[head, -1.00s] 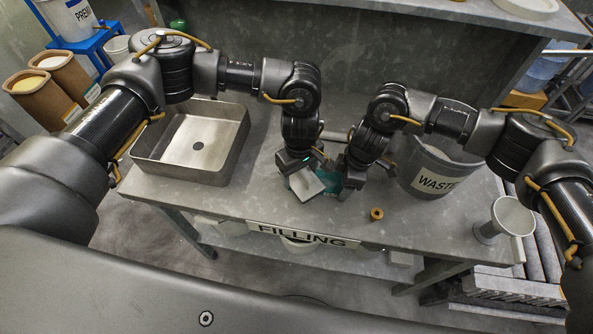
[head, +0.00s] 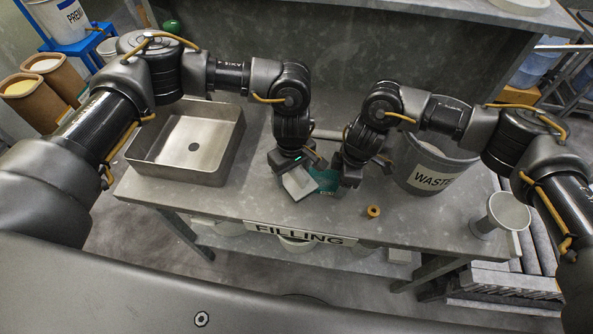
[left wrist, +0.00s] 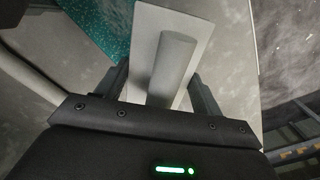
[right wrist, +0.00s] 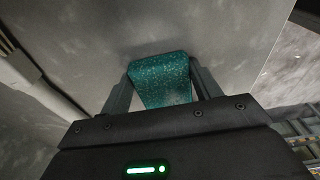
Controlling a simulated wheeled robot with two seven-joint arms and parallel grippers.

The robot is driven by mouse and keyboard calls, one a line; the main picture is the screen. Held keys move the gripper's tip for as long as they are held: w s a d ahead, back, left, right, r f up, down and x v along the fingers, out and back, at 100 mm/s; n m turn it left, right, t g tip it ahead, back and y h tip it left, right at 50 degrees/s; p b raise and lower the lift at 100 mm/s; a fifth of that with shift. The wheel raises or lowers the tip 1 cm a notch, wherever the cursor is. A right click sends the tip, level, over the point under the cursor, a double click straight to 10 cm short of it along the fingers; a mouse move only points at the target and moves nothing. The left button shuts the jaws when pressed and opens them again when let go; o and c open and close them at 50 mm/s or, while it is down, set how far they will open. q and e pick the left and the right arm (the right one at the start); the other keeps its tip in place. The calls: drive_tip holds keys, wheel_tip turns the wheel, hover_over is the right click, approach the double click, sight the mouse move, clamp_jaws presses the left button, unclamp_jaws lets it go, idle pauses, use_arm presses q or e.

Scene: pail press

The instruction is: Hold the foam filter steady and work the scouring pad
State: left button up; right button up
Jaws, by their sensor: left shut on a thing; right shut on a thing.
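A pale flat pad with a grey ridge-like handle (head: 300,184), seemingly the scouring pad, is in my left gripper (head: 291,170). The left wrist view shows the fingers shut on the handle (left wrist: 172,68). A teal speckled slab (head: 328,182), seemingly the foam filter, is in my right gripper (head: 343,182). The right wrist view shows the slab (right wrist: 160,80) between the shut fingers. The pad is tilted and overlaps the slab's left side in the head view. In the left wrist view the slab (left wrist: 95,28) shows beside the pad. I cannot tell whether they touch.
A metal basin (head: 238,140) stands at the left on the grey table (head: 225,205). A small yellow-brown ring (head: 373,211) lies near the front edge. The front of the table is mostly clear.

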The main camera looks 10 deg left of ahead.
use_arm(q)
drive_tip(key=shift+w+d+r, duration=0.1)
drive_tip(key=shift+d, duration=0.9)
drive_tip(key=shift+a, duration=0.2)
drive_tip(key=shift+a, duration=0.85)
drive_tip(key=shift+d, duration=1.05)
drive_tip(key=shift+a, duration=0.2)
drive_tip(key=shift+a+f, duration=0.2)
drive_tip(key=shift+a, duration=0.65)
